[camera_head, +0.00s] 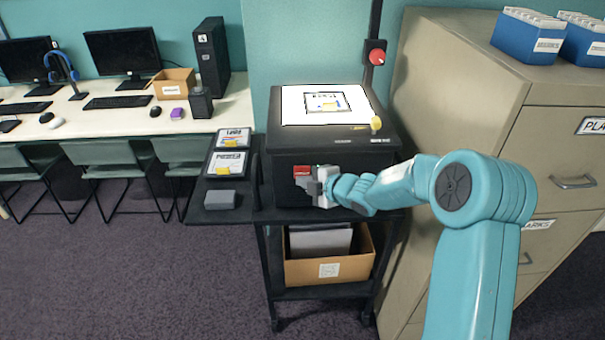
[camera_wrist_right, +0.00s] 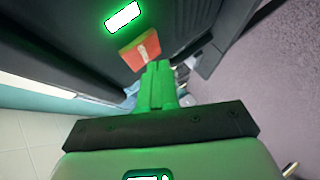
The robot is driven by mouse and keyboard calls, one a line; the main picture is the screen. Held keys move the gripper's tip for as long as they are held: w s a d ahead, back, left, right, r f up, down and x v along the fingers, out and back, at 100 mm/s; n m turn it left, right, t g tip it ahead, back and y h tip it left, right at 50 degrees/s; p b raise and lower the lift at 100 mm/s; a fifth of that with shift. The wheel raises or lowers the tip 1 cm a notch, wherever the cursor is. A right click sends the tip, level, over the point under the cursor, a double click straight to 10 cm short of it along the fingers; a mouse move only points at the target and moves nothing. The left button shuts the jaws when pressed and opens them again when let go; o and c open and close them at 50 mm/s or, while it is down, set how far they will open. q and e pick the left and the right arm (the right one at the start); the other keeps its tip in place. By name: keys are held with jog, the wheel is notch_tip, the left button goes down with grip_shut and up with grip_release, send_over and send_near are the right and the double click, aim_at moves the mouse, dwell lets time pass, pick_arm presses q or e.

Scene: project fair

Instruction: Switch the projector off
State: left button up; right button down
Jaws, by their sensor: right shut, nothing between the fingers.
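The overhead projector (camera_head: 283,133) is a black box on a dark cart, with a bright white top plate (camera_head: 305,97) holding a printed sheet. A red rocker switch (camera_head: 302,171) is on its front face, and it also shows in the right wrist view (camera_wrist_right: 140,48). A bright label with a green glow (camera_wrist_right: 123,16) is beside the switch. My right gripper (camera_head: 308,185) is shut and empty, its fingertips just below the switch. In the wrist view the green-lit fingers (camera_wrist_right: 159,72) point at the switch; I cannot tell whether they touch it. My left gripper is not in view.
A tan filing cabinet (camera_head: 455,90) stands close on the right. A red knob (camera_head: 376,57) sits on the projector's post. The cart's left shelf holds framed sheets (camera_head: 227,162) and a grey block (camera_head: 220,199). A cardboard box (camera_head: 330,271) is below. Carpet is clear at front left.

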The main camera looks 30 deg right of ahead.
jog(key=shift+w+d, duration=0.1)
jog(key=shift+w, duration=0.05)
jog(key=shift+w+d, duration=0.15)
jog(key=shift+w, duration=0.05)
jog(key=shift+w+d+p, duration=0.1)
jog(key=shift+w+p, duration=0.1)
jog(key=shift+p, duration=0.15)
dwell(0.5)
jog(key=shift+s+a+b, duration=0.35)
jog(key=shift+s+b, duration=0.25)
jog(key=shift+b, duration=0.1)
